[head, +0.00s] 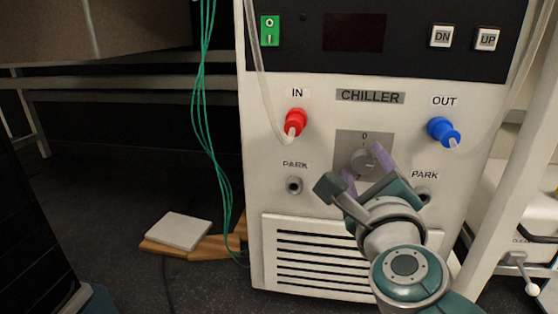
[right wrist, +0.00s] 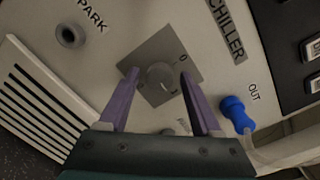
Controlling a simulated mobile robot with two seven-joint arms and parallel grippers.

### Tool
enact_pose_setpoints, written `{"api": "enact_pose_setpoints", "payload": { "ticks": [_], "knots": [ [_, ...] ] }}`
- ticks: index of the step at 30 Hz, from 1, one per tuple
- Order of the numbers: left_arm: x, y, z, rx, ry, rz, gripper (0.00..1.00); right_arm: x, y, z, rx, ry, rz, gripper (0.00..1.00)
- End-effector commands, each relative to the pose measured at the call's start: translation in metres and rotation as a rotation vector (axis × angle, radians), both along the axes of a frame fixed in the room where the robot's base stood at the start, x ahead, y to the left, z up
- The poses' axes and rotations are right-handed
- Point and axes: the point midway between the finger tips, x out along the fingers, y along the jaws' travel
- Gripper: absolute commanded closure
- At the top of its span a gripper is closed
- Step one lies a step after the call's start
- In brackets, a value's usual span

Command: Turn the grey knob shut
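The grey knob (head: 362,162) sits on a square grey plate (head: 345,139) marked "0" on the white chiller front, between the red IN and blue OUT fittings. My right gripper (head: 364,167) is in front of it with its purple fingers apart. In the right wrist view the round knob (right wrist: 162,78) shows between the two open fingers, with a gap on each side. The fingers do not appear to touch it. How deep they reach along the knob is hard to tell. My left gripper is not in view.
The red IN fitting (head: 294,121) has a clear hose; the blue OUT fitting (head: 442,132) is to the right. Green cables (head: 204,100) hang at left.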

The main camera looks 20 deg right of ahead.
Motion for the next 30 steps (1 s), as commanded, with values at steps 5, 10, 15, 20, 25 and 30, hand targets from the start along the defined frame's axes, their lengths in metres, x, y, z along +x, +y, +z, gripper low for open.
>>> {"api": "enact_pose_setpoints", "payload": {
  "ticks": [5, 10, 15, 20, 25, 30],
  "knots": [
    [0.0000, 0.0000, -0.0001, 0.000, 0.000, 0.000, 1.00, -0.0002, -0.0001, 0.0000, 0.000, 0.000, 0.000, 0.56],
    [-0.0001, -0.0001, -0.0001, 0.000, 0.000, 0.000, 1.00, -0.0002, 0.0000, -0.0001, 0.000, 0.000, 0.000, 0.75],
    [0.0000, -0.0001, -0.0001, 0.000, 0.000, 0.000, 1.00, -0.0003, 0.0001, -0.0001, -0.001, 0.000, 0.000, 0.94],
    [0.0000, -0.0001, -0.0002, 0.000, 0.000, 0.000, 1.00, -0.0003, 0.0001, -0.0001, 0.000, 0.000, 0.000, 1.00],
    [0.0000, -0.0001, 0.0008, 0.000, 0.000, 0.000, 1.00, -0.0002, 0.0002, 0.0001, -0.007, 0.004, 0.001, 1.00],
    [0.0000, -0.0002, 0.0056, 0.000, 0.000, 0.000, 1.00, -0.0002, 0.0003, 0.0014, -0.045, 0.027, 0.001, 1.00]
  ]
}}
